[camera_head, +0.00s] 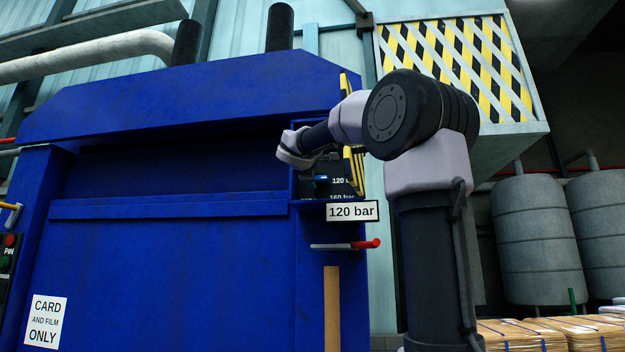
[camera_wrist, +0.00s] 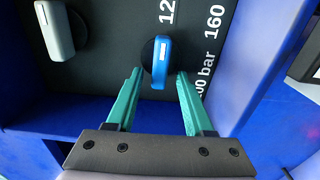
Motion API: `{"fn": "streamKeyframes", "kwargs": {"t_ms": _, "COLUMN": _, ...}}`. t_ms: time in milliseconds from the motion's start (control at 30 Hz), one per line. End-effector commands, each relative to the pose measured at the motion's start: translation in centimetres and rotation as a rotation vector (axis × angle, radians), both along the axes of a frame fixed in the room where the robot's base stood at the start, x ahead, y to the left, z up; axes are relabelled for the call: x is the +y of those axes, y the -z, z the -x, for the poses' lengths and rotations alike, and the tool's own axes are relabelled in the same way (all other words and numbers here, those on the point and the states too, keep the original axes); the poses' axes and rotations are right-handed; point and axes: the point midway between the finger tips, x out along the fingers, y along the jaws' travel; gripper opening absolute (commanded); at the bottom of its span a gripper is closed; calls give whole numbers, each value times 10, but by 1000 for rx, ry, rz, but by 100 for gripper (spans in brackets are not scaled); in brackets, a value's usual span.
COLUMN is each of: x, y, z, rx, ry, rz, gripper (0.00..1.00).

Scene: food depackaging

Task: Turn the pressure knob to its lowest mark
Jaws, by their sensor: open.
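The pressure knob (camera_wrist: 161,62) is a blue bar-shaped knob on a dark panel in the wrist view. A white line on it points up in the picture, toward the partly cut-off label "12". The labels "160" and "200 bar", its first digit partly hidden, stand to its right. My gripper (camera_wrist: 159,75) is open, with one green finger on each side of the knob's near end. Small gaps seem to show between fingers and knob; I cannot tell whether either touches. In the head view the blue knob (camera_head: 320,179) shows small inside the panel recess, beside my wrist.
A grey knob (camera_wrist: 55,30) sits left of the blue one on the same panel. Blue recess walls stand close around my gripper. Below the recess in the head view are a "120 bar" sign (camera_head: 353,211) and a red-ended lever (camera_head: 365,244). Yellow bars stand beside my forearm.

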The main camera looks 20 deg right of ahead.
Motion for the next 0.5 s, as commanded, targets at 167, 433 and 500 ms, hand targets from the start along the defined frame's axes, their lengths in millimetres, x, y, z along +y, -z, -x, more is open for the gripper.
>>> {"fn": "streamKeyframes", "kwargs": {"t_ms": 167, "x": 9, "y": -2, "z": 13, "rx": -3, "ry": -2, "rz": 1, "gripper": 52}}
{"fn": "streamKeyframes", "kwargs": {"t_ms": 433, "x": 39, "y": -1, "z": 58, "rx": -3, "ry": -1, "rz": 1, "gripper": 52}}
{"fn": "streamKeyframes", "kwargs": {"t_ms": 500, "x": 46, "y": -1, "z": 68, "rx": -2, "ry": -2, "rz": 0, "gripper": 52}}
